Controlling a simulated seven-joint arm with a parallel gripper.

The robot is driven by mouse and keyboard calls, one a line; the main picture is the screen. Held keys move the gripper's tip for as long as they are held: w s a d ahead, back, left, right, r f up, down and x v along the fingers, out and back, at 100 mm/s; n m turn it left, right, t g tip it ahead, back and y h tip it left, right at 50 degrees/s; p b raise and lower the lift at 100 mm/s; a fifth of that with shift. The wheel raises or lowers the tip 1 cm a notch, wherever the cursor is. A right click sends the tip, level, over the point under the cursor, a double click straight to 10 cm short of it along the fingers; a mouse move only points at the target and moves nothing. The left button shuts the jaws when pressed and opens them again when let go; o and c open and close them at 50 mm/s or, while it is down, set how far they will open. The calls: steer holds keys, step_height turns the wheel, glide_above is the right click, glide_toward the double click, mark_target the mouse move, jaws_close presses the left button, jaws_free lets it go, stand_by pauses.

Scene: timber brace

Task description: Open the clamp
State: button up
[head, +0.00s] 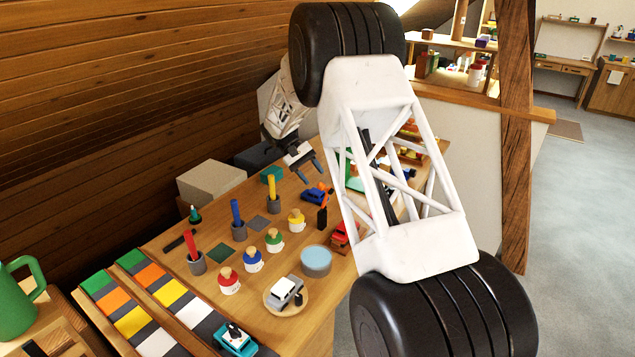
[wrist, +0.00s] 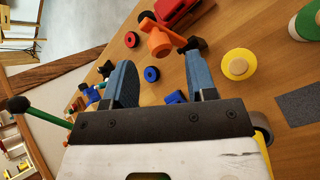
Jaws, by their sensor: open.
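An orange piece with a black end, which looks like the clamp (head: 322,216), stands on the wooden bench to the right of the yellow-topped jar. It also shows in the wrist view (wrist: 161,40), beyond the fingertips, with its black end near the right finger. My gripper (head: 312,174) hangs above the bench, behind the clamp in the head view. In the wrist view its two blue-grey fingers (wrist: 160,68) are spread apart with nothing held between them. The clamp's lower part is not clear, and I cannot tell whether its jaws are open.
A blue toy (head: 313,195) lies close beside the clamp, and a red toy (head: 343,236) is to its right. A yellow-topped jar (head: 296,220), a round blue-topped tub (head: 316,261) and several pegs in cups crowd the bench. My large white arm link covers the bench's right part.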

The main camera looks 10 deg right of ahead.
steer(key=shift+v, duration=1.2)
steer(key=s+d+r+t+y, duration=0.2)
steer(key=s+r, duration=0.7)
steer(key=s, duration=0.4)
steer(key=s+d+r+t+y, duration=0.2)
steer(key=s+r, duration=0.6)
steer(key=s, duration=0.5)
steer(key=s+f+m+t+y, duration=0.2)
steer(key=s+t, duration=0.3)
steer(key=s, duration=2.7)
steer(key=shift+a+f, duration=0.15)
steer(key=shift+a, duration=0.05)
